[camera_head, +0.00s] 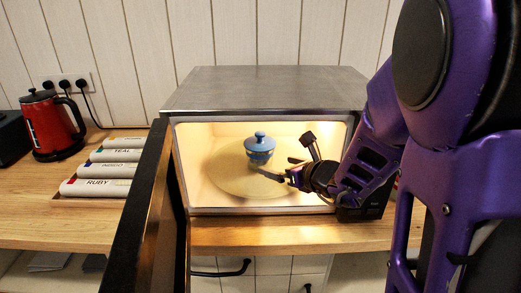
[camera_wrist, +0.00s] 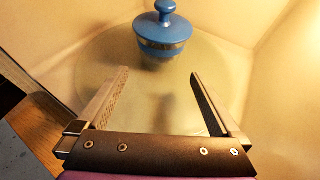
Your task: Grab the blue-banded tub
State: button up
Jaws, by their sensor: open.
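The blue-banded tub (camera_head: 260,149) is a small round pot with a blue knobbed lid. It stands upright on the round turntable (camera_head: 228,178) inside the lit microwave. In the wrist view the tub (camera_wrist: 162,32) is at the top middle, beyond my fingertips. My gripper (camera_head: 272,167) reaches into the microwave from the right with its jaws open. In the wrist view my gripper (camera_wrist: 158,74) has nothing between its fingers, and the tub lies ahead of the gap, apart from both fingers. The lower part of the tub is partly hidden by its lid in the wrist view.
The microwave (camera_head: 270,88) has its dark door (camera_head: 145,215) swung open at the left. Its walls surround my gripper closely. A red kettle (camera_head: 50,125) and several labelled rolls (camera_head: 95,188) sit on the wooden counter (camera_head: 245,233) to the left.

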aim_at(267, 161)
jog(key=x, duration=0.9)
jog(key=shift+w+r, duration=0.2)
jog(key=c, duration=0.9)
